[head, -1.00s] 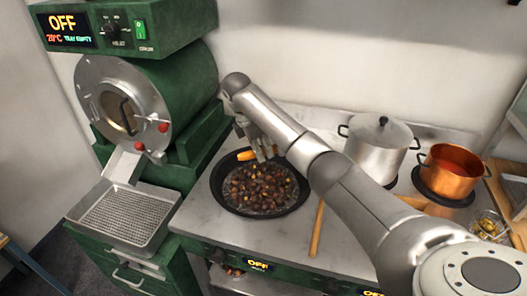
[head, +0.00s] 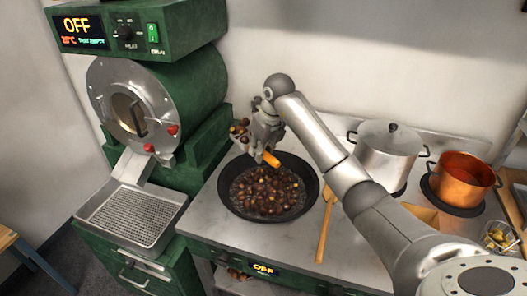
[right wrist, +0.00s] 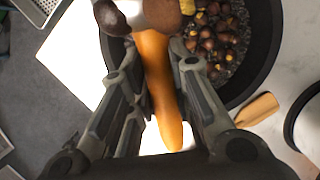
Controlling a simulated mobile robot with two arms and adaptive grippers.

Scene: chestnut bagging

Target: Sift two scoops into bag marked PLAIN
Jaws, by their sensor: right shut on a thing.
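My right gripper (head: 266,150) is shut on the orange handle (head: 272,159) of a scoop, over the back rim of the pan. In the right wrist view the handle (right wrist: 158,85) runs between the fingers. The scoop's bowl (right wrist: 150,14) shows only partly at the top edge. In the head view several chestnuts (head: 239,129) show beside the gripper, seemingly in the scoop; the bowl is mostly hidden. The black pan (head: 228,205) on the stove holds many chestnuts (head: 268,190). No bag marked PLAIN is in view. My left gripper is out of view.
A wooden utensil (head: 325,225) lies right of the pan. A steel pot (head: 388,160) and a copper pot (head: 464,180) stand further right. Left is a green drum roaster (head: 190,85) with a mesh tray (head: 137,215) below. A glass bowl (head: 500,238) sits at the right edge.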

